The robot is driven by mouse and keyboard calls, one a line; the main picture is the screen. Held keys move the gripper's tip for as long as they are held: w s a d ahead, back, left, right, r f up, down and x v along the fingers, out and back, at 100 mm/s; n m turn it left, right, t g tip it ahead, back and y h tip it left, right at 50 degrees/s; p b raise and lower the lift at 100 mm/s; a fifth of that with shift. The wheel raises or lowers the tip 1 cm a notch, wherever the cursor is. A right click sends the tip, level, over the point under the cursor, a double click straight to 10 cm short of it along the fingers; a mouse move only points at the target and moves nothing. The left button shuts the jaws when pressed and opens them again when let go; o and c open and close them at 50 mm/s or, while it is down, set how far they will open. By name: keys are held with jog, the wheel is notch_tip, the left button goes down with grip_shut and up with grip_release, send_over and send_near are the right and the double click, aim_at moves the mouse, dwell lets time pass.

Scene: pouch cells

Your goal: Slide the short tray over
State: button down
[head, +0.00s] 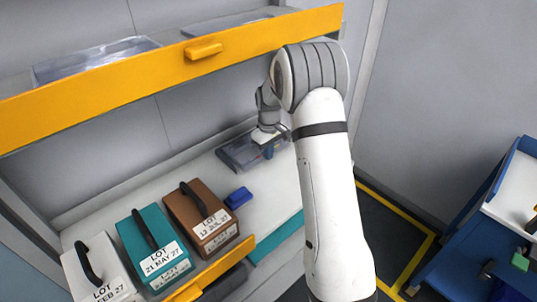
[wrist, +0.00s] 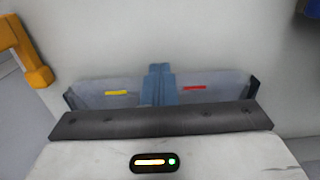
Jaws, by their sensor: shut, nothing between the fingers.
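A clear grey tray (head: 232,158) lies on the white lower shelf, toward its right end. My gripper (head: 268,152) is at this tray, with its blue fingers low over or inside it; contact cannot be told. In the wrist view my gripper's blue fingers (wrist: 160,70) are together and empty. A see-through tray (wrist: 215,84) with a yellow and a red mark shows on both sides of them. My gripper's dark body hides its near part. Two more clear trays, one left (head: 95,60) and one right (head: 215,25), are on the upper shelf. Which tray is the short one is unclear.
An orange rail (head: 120,92) with a handle fronts the upper shelf. White (head: 98,270), teal (head: 153,247) and brown (head: 202,218) lot boxes stand left on the lower shelf. A small blue block (head: 238,197) lies between the brown box and the tray. A blue cart (head: 480,235) stands right.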

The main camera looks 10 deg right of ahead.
notch_tip(320, 180, up, 7)
jog(key=shift+f, duration=0.15)
dwell(0.4)
